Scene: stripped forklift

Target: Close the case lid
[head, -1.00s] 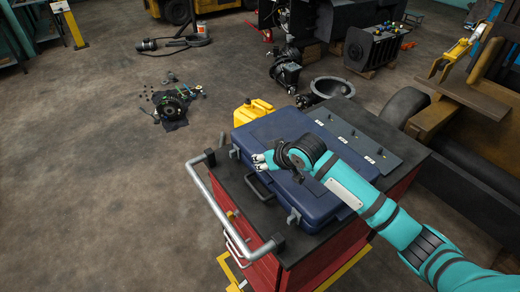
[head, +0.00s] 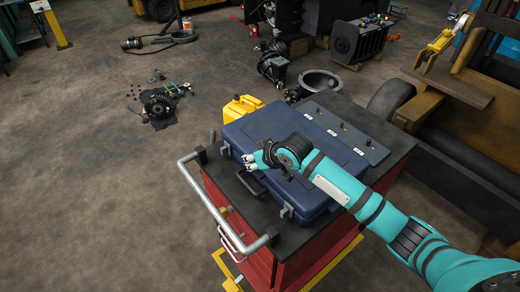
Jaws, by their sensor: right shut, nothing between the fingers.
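The blue case (head: 256,128) lies on the black top of a red tool cart, and its lid looks down flat on the base. Its dark carry handle (head: 251,184) and grey latches face the cart's rail; whether the latches are fastened I cannot tell. My right gripper (head: 249,162) is shut and empty, over the lid near its handle-side edge. Whether it touches the lid is not clear. My right arm comes in from the lower right and hides part of the lid. My left gripper is not in view.
The red cart (head: 331,257) has a grey tubular rail (head: 212,205) on its left side. A grey panel (head: 346,135) and a yellow container (head: 241,107) sit beside the case. Loose parts (head: 158,104) lie on the floor at the left. A forklift body (head: 455,150) stands at the right.

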